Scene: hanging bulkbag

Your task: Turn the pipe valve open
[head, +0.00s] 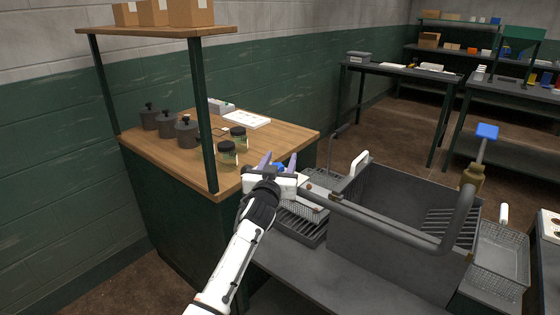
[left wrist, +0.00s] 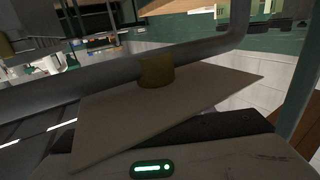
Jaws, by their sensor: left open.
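A grey pipe (head: 385,218) runs along the front of a dark basin, with a bend at its right end. My left gripper (head: 278,161) is at the pipe's left end, its two pale purple fingers spread apart. A small blue part (head: 278,168) shows between or just behind the fingers; I cannot tell whether they touch it. In the left wrist view the pipe (left wrist: 205,55) carries a brass-coloured collar (left wrist: 157,72). My right gripper is out of view.
A wooden-topped counter (head: 275,132) with jars (head: 228,153) and dark pots (head: 187,133) stands left of the gripper. The dark basin (head: 390,262) fills the middle, with a wire basket (head: 500,262) at its right. Benches (head: 400,72) stand farther back.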

